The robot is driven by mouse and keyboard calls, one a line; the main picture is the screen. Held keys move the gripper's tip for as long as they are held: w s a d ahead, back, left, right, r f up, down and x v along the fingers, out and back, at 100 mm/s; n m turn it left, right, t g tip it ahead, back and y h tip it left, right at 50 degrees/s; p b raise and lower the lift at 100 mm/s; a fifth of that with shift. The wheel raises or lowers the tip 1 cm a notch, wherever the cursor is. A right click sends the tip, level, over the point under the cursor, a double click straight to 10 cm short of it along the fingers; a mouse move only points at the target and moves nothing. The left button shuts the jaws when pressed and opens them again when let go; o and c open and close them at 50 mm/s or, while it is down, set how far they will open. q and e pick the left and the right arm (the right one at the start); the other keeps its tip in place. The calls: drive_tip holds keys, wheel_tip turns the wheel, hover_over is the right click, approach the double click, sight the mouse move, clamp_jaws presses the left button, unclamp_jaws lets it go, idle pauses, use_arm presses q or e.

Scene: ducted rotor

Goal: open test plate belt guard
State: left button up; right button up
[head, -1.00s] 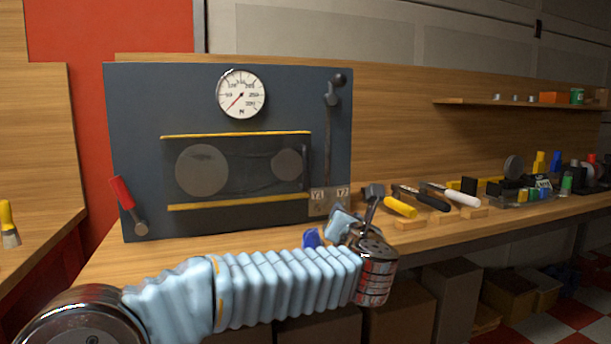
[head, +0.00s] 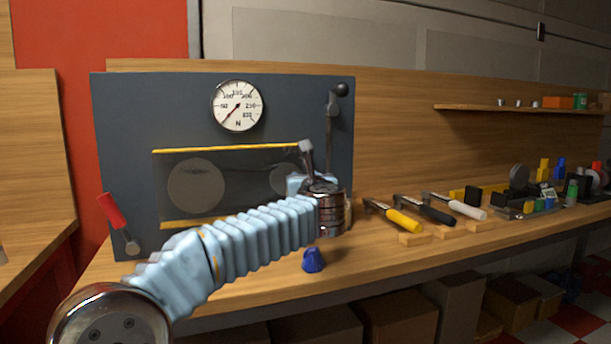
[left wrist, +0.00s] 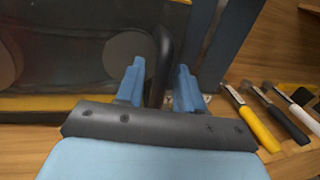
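The belt guard (head: 235,180) is a dark see-through panel on the blue-grey test plate (head: 175,100), with yellow strips along its top and bottom and two round discs behind it. It looks closed against the plate. My left gripper (head: 299,183) is at the guard's right end, which my wrist partly hides in the head view. In the left wrist view, a dark bar handle (left wrist: 161,55) stands between my two blue fingers (left wrist: 159,72). Gaps show beside the bar, so the fingers are open around it. My right gripper is not in view.
A dial gauge (head: 237,106) sits above the guard. A red-handled lever (head: 112,210) is at lower left, and a black-knobbed lever (head: 340,90) at upper right. A blue cap (head: 313,260) lies on the bench. Yellow, black and white-handled tools (head: 404,221) lie to the right.

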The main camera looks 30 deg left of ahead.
use_arm(q)
drive_tip(key=shift+w+a, duration=0.15)
drive_tip(key=shift+w, duration=0.05)
clamp_jaws()
idle(0.3)
